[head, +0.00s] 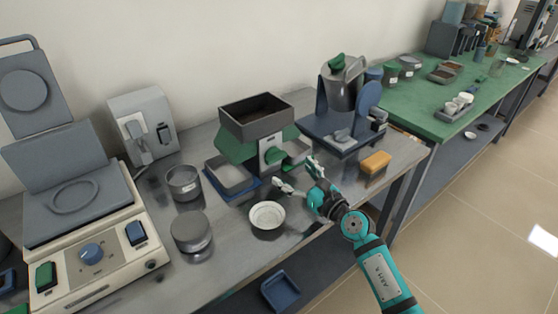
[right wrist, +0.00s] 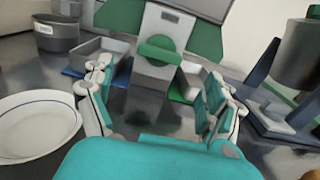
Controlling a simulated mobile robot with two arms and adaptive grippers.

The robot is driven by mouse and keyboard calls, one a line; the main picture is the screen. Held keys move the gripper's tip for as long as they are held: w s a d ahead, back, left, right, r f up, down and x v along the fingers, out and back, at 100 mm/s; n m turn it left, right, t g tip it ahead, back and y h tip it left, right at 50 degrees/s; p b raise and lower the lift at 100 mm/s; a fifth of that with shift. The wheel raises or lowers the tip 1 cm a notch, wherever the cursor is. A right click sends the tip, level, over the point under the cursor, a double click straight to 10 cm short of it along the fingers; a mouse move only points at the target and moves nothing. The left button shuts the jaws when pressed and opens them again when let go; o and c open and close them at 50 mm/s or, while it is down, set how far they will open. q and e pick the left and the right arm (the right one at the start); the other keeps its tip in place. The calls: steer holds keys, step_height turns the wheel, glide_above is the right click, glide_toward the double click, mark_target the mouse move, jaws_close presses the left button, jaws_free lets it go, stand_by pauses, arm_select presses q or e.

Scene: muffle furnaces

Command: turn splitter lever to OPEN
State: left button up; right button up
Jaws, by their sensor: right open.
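The splitter (head: 238,147) is a green body with a dark open hopper on top, standing mid-table in the head view. Its green lever (right wrist: 160,53) lies about level across a grey front panel in the right wrist view. The lever also shows small in the head view (head: 272,157). My right gripper (head: 297,174) is open and empty in front of the splitter, its fingers pointing at the panel. In the right wrist view its fingers (right wrist: 155,85) stand wide to either side, short of the lever and apart from it. My left gripper is out of view.
A white bowl (head: 267,216) sits just left of my right gripper. Metal pans flank the splitter, one on a blue tray (head: 247,193).

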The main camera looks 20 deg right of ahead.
mark_target(278, 160)
steer(key=x, duration=0.6)
steer(key=shift+b, duration=0.3)
steer(key=shift+w+a, duration=0.15)
steer(key=shift+w, duration=0.3)
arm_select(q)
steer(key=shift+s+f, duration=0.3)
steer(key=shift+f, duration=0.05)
